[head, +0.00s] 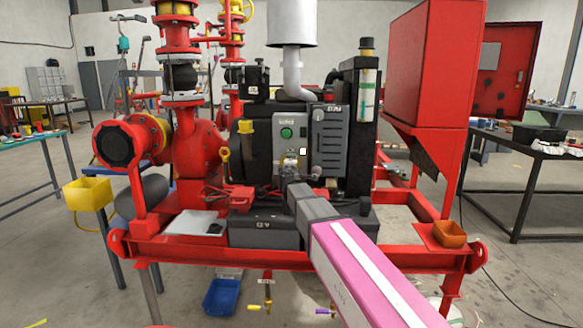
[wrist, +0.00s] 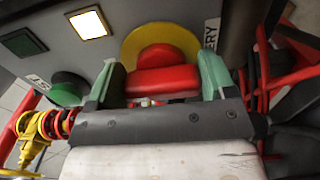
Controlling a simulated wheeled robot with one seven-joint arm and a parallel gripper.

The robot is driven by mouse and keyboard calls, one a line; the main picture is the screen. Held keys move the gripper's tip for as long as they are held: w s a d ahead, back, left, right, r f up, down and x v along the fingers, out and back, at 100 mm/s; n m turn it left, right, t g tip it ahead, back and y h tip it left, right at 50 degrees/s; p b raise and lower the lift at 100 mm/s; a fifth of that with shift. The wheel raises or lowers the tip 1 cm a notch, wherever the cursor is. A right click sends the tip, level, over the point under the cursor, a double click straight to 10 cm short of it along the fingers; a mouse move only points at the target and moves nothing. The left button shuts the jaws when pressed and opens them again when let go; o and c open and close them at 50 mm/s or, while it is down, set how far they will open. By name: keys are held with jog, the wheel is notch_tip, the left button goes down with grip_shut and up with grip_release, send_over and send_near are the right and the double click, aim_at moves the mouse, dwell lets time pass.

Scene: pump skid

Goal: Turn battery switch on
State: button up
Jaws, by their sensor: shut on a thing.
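The battery switch shows in the wrist view as a red knob (wrist: 165,75) on a round yellow plate (wrist: 185,38). A label ending in "ERY" (wrist: 211,34) stands beside it. My gripper (wrist: 162,66) has a pale green finger on each side of the knob and is shut on it. In the head view my gripper (head: 291,168) reaches the lower part of the grey control panel (head: 328,140), and the red knob cannot be made out there.
A lit white square lamp (wrist: 88,24), a dark green square (wrist: 22,42) and a green round button (wrist: 66,90) sit near the switch. The red skid frame (head: 190,258) and a red tank (head: 432,70) flank my arm. A yellow box (head: 88,192) hangs at left.

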jog(key=o, duration=0.9)
jog(key=shift+s, duration=0.15)
jog(key=s, duration=1)
jog(key=shift+s+a, duration=0.15)
jog(key=shift+s, duration=0.15)
